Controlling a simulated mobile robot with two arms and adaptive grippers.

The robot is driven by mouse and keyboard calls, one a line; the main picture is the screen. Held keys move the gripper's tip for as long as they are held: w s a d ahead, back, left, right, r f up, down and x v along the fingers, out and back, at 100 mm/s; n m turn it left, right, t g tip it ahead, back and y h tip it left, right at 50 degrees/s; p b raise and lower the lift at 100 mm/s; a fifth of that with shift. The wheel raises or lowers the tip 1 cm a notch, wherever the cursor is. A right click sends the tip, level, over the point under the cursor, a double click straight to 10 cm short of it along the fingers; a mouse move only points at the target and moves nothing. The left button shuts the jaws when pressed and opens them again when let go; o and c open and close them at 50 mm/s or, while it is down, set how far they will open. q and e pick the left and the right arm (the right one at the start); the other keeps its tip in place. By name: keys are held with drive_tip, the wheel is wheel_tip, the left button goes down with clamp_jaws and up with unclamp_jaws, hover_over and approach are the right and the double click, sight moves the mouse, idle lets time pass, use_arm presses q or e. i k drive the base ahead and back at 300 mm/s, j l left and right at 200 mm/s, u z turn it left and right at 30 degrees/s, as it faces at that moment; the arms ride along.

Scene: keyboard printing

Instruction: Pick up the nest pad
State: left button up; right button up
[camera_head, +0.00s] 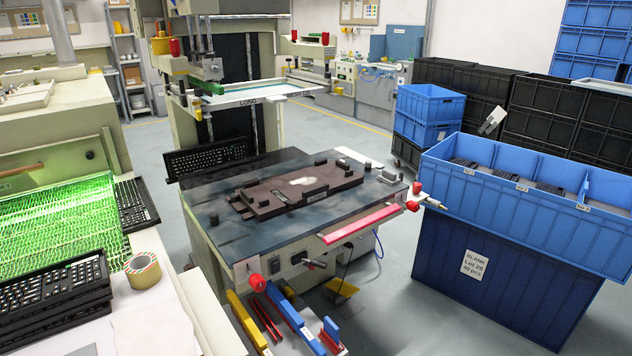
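A dark brown, flat plate with a pale patch on top, likely the nest pad (268,196), lies on the dark top of the printing machine table (225,232) in the middle of the head view. Small dark blocks stand along its edges, and a cut-out shows at its near side. Neither of my grippers shows in this view, and nothing is seen touching the plate.
A screen frame (262,94) hangs above the table's far side. A red bar (361,224) runs along the near edge. Blue crates (520,210) stand right.

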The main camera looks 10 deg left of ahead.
sight(389, 176)
drive_tip(key=u, duration=0.4)
drive_tip(key=i+l+u, duration=0.75)
drive_tip(key=l+u, duration=0.2)
drive_tip(key=l, duration=0.2)
